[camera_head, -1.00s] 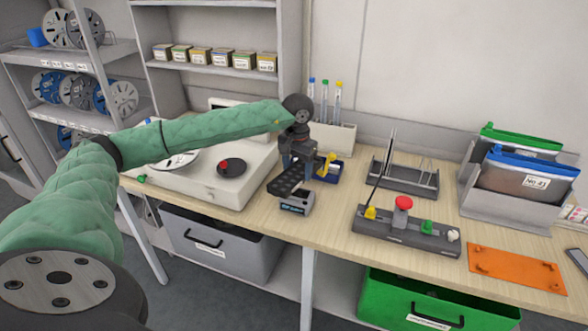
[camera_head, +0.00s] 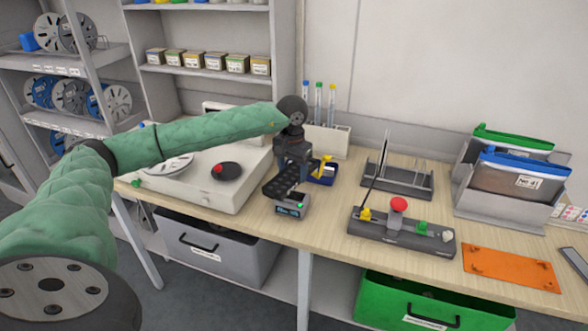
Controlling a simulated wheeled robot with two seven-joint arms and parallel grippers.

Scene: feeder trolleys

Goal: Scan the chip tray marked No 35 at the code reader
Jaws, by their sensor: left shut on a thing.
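My left gripper (camera_head: 290,165) is above the bench, pointing down, and shut on a dark chip tray (camera_head: 279,184). The tray has rows of small pockets and is held tilted over the code reader (camera_head: 290,209). The code reader is a small grey box with a lit display and a green light on its top. I cannot tell whether the tray touches the reader. The No 35 mark on the tray cannot be read from here. My right gripper is not in view.
A white machine with a dark disc (camera_head: 225,172) stands left of the reader. A blue bin (camera_head: 323,176) with yellow items is close on the right.

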